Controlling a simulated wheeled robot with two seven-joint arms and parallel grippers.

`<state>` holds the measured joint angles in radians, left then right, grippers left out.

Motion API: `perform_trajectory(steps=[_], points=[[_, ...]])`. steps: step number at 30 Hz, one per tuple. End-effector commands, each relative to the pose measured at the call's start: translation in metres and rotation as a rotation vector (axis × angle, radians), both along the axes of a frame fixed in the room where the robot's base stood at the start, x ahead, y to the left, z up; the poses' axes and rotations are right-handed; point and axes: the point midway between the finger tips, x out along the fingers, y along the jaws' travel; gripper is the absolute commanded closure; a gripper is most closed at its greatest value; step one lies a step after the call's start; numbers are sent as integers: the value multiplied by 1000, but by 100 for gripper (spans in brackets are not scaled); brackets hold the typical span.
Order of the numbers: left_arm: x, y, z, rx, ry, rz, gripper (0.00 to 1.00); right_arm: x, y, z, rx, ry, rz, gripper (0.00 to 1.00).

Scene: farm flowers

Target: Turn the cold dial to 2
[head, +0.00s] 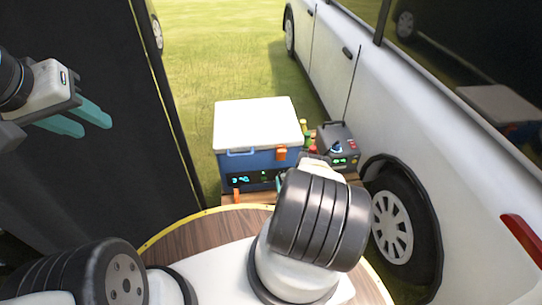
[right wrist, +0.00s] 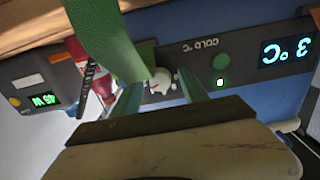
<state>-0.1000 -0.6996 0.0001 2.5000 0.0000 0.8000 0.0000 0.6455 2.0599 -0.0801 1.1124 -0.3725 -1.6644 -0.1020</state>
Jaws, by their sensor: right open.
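The cooler (head: 257,122) is blue with a white lid and a dark front panel. In the right wrist view the panel appears upside down, with a lit display (right wrist: 287,53) that seems to read 3 °C and a COLD label. The small white cold dial (right wrist: 159,82) has a reddish mark. My right gripper (right wrist: 160,97) is open, its two teal fingers reaching toward the panel on either side of the dial; contact cannot be told. In the head view my arm mostly hides this gripper. My left gripper (head: 88,121) is open and empty at the far left, away from the cooler.
A grey power unit (head: 338,146) with a lit display stands right of the cooler, with bottles between them. A white vehicle (head: 400,90) flanks the right; a dark panel (head: 90,50) stands left. Grass lies behind.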

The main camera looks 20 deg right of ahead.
Motion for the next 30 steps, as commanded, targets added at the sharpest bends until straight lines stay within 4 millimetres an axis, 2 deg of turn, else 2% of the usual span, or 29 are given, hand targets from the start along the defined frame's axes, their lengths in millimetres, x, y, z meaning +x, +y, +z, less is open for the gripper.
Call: perform_trajectory(steps=[4,9,12,17,24,30], points=[[0,0,0,0,-1,0,64,0,0,0,0,0,0,51],[0,0,0,0,0,0,64,0,0,0,0,0,0,84],[0,0,0,0,0,0,64,0,0,0,0,0,0,100],[0,0,0,0,0,0,64,0,0,0,32,-8,-1,100],[0,0,0,0,0,0,64,0,0,0,222,-52,-2,100],[0,0,0,0,0,0,64,0,0,0,244,-58,-1,100]])
